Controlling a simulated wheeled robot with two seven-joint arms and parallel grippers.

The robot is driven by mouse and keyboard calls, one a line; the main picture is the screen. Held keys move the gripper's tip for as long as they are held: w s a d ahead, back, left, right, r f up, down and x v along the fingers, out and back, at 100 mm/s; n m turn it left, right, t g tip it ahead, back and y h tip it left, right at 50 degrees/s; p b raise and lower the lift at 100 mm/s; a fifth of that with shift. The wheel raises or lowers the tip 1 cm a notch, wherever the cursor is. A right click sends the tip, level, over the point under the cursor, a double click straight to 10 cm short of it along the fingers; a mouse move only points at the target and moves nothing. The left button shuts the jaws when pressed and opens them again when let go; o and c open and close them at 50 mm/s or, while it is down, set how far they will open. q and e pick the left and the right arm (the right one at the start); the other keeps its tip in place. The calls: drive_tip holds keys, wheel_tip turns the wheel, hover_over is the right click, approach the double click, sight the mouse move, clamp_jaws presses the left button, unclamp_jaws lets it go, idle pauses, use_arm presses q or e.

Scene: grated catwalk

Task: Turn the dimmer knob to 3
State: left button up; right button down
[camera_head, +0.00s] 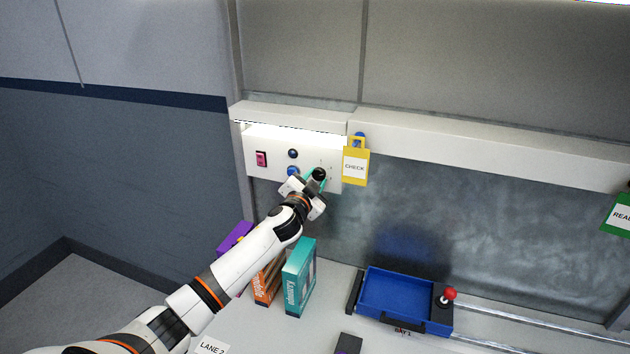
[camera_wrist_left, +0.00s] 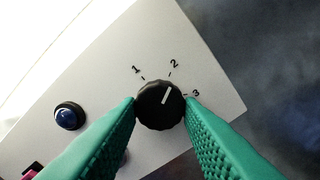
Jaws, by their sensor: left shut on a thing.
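The dimmer knob (camera_head: 319,174) is black and round, on the right part of a white wall panel (camera_head: 263,142). In the left wrist view the knob (camera_wrist_left: 158,112) has a white pointer line, with the marks 1, 2 and 3 around its upper side. The line points up and slightly right, close to 2 and short of 3. My left gripper (camera_wrist_left: 160,106) has its green fingers shut on the knob, one on each side. In the head view the left gripper (camera_head: 313,183) partly covers the panel's lower right. My right gripper is not in view.
Below are upright boxes (camera_head: 300,277) and a blue tray (camera_head: 402,295) beside a red-topped lever (camera_head: 449,294).

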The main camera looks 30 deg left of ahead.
use_arm(q)
drive_tip(key=m, duration=0.5)
drive_tip(key=shift+a+r+m, duration=0.1)
drive_tip(key=shift+r+m, duration=0.1)
drive_tip(key=shift+m, duration=0.1)
drive_tip(key=m+p, duration=0.1)
drive_tip(key=m, duration=0.4)
drive_tip(key=shift+m, duration=0.4)
drive_tip(key=o, duration=1)
drive_tip(key=shift+c, duration=0.2)
drive_tip(key=shift+s+f, duration=0.1)
drive_tip(key=shift+s, duration=0.35)
drive_tip(key=b+v, duration=0.2)
drive_tip(key=v, duration=0.9)
